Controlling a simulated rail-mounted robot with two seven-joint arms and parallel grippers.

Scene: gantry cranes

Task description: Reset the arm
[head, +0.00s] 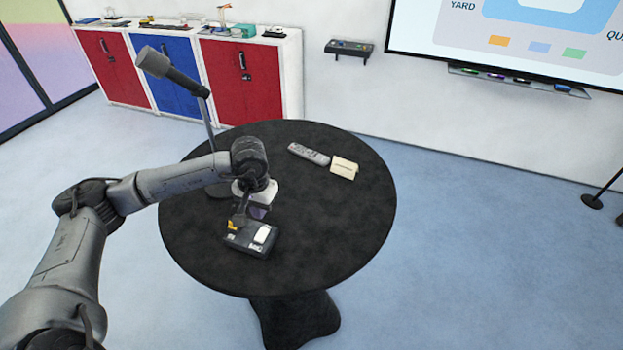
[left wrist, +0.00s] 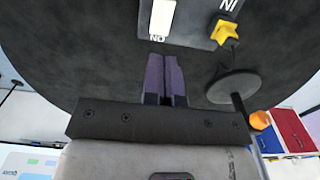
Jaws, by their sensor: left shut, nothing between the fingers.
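My left arm reaches in from the left over a round black table (head: 345,225). My left gripper (head: 257,211) is shut and empty, pointing down just behind a small dark control box (head: 246,243) on the table. Its two fingers also show pressed together in the left wrist view (left wrist: 165,75). The box bears a white switch (head: 262,234) and a yellow star-shaped knob (left wrist: 227,32). The fingertips look close to the box; I cannot tell whether they touch it. My right gripper is in neither view.
A grey remote (head: 309,153) and a beige card (head: 344,167) lie at the table's back. A lamp-like stand (head: 168,70) rises behind my left arm. Red and blue cabinets (head: 245,75) line the wall. The table's right side is clear.

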